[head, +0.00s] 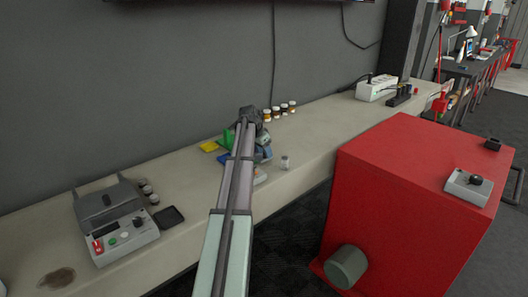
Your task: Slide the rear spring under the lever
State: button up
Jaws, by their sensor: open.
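My arm reaches away from the bottom middle of the head view to the bench. Its far, dark end, where I take my gripper (248,115) to be, is small and partly hidden by the arm; its fingertips cannot be made out, and nothing is seen held. Blue-grey parts (264,153) show just right of the arm; I cannot tell what they belong to. A small pale cylinder (284,163) stands on the bench right of them. I cannot pick out the rear spring or the lever; the arm covers part of that area.
The long pale bench (180,205) runs along a grey wall. A grey device (122,238) with buttons stands at left. Yellow and blue pieces (224,159) lie left of the arm, several small jars (282,109) behind. A large red cabinet (400,190) blocks the right foreground.

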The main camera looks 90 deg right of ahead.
grip_shut()
dwell(0.4)
